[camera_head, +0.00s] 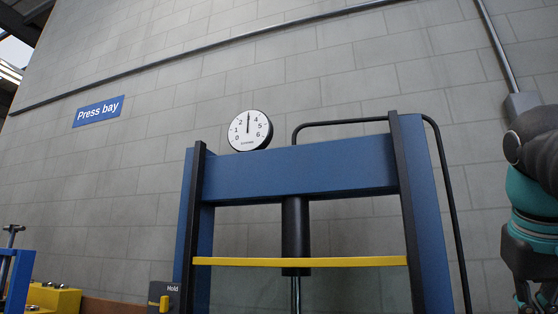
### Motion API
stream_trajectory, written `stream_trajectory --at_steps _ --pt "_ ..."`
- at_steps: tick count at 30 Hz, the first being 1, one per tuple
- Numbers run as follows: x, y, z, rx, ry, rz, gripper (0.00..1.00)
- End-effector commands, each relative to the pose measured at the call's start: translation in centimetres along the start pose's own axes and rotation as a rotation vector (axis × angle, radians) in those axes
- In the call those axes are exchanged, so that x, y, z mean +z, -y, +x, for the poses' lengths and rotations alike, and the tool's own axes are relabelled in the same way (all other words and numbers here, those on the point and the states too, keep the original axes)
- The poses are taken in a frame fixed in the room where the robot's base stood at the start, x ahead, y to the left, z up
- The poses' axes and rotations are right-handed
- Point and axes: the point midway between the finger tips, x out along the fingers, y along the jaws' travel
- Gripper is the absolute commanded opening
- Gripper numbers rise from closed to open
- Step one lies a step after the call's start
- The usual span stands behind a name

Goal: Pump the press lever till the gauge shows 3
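The round white gauge (249,131) sits on top of the blue press frame (300,170). Its scale runs from 0 to 6, and its dark needle points almost straight up, between the 2 and the 4, where the 3 would be. A black ram (295,228) hangs from the crossbeam behind a yellow bar (330,262). I cannot make out a pump lever in this view. My gripper (540,306) is at the lower right edge, to the right of the press and apart from it. Its fingertips are cut off by the frame.
A blue stand (17,275) and yellow block (53,298) are at far left. A black hose (452,190) curves down the right side. A "Press bay" sign (99,112) hangs behind.

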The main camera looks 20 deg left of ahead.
Motion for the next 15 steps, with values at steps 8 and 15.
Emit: stream_trajectory --at_steps 8,15 --pt "0.4 0.0 0.5 0.000 0.000 0.000 0.00" --pt "1.3 0.0 1.9 0.000 0.000 0.000 0.00"
